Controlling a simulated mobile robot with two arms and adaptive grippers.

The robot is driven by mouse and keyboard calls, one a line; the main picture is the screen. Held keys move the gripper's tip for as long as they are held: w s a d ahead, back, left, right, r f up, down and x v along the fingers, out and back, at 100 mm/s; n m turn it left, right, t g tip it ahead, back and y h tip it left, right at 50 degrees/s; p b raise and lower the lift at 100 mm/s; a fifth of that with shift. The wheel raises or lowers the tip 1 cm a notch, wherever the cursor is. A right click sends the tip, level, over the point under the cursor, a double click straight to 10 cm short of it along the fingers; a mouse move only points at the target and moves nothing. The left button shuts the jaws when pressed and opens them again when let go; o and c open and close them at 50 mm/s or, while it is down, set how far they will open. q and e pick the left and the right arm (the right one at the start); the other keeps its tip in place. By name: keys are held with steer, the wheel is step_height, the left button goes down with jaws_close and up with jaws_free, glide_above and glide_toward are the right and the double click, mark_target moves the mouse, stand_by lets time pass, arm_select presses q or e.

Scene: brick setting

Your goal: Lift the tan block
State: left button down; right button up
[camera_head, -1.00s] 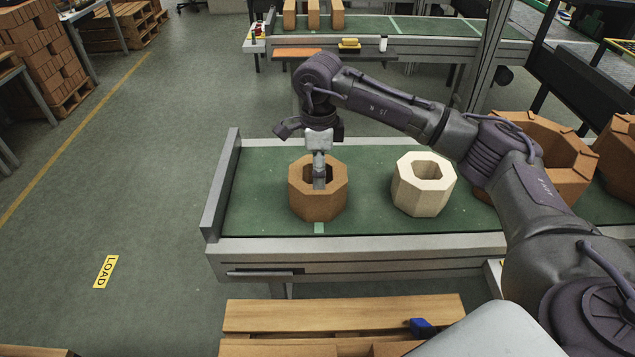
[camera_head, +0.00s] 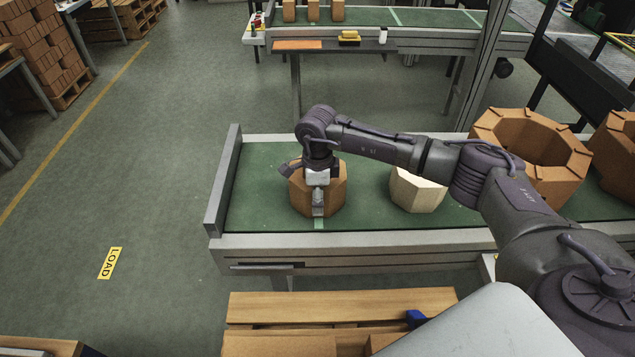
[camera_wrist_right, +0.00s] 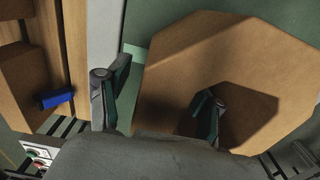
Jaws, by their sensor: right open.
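A tan-brown octagonal block (camera_head: 336,195) with a hole in its middle stands on the green belt, near its left end. It also fills much of the right wrist view (camera_wrist_right: 225,50). My right gripper (camera_head: 318,208) is low at the block's front wall, pointing down. In the right wrist view the gripper (camera_wrist_right: 155,88) is open, with one finger outside the wall and the other at the hole. The wall lies between the fingers; I cannot tell whether they touch it. My left gripper is not in view.
A cream block (camera_head: 418,195) stands to the right on the same belt, partly hidden by my arm. Larger brown octagonal blocks (camera_head: 530,165) stand farther right. A metal end plate (camera_head: 222,180) closes the belt's left end. A wooden pallet (camera_head: 330,305) lies in front.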

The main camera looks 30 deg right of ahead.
steer(key=c, duration=1.2)
steer(key=shift+w+r, duration=0.15)
steer(key=shift+r, duration=0.05)
jaws_close()
